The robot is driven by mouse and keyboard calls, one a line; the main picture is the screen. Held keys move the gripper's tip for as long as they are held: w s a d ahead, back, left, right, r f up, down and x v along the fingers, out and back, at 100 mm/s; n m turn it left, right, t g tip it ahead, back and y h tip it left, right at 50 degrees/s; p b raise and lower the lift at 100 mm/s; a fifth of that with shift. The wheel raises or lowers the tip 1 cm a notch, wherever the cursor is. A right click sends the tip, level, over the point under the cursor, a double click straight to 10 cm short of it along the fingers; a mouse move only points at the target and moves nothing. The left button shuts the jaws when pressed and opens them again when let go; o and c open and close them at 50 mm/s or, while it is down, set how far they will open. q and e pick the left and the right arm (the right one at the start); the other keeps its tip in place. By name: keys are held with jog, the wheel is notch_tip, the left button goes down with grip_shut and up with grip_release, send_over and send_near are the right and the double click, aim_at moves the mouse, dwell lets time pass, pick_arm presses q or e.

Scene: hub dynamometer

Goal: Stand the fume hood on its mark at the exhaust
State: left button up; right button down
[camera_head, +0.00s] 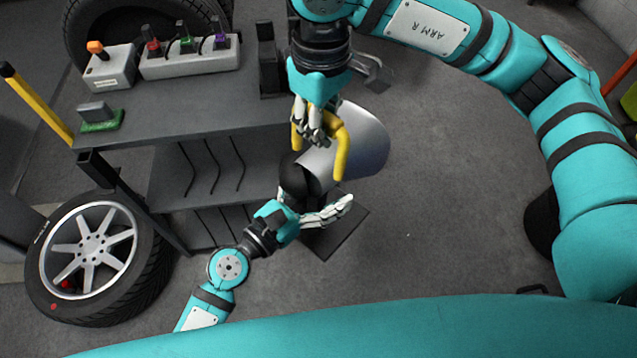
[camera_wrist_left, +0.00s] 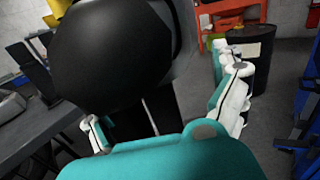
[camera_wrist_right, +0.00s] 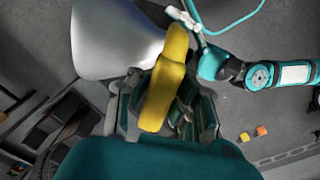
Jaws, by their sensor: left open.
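The fume hood (camera_head: 352,150) is a silver flared cone with a yellow handle and a black rounded end. My right gripper (camera_head: 316,128) is shut on its yellow handle from above. In the right wrist view the silver cone (camera_wrist_right: 110,40) lies beside the handle, and the handle (camera_wrist_right: 165,85) passes between the fingers. My left gripper (camera_head: 312,210) is open, just below the black end. In the left wrist view the black end (camera_wrist_left: 115,55) fills the space in front of the spread fingers; contact cannot be told. A dark plate (camera_head: 340,240) lies on the floor below.
A grey bench (camera_head: 190,108) on the left carries switch boxes and a small green-based block (camera_head: 98,117). A wheel with tyre (camera_head: 95,255) stands at lower left, near a yellow post (camera_head: 38,104). A black barrel (camera_wrist_left: 250,55) shows in the left wrist view.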

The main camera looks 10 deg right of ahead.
jog(key=shift+r, duration=0.15)
pick_arm(q)
grip_shut()
jog(key=shift+w+r, duration=0.15)
jog(key=shift+r, duration=0.15)
pick_arm(e)
jog(key=c, duration=1.9)
grip_release()
jog(key=o, duration=0.6)
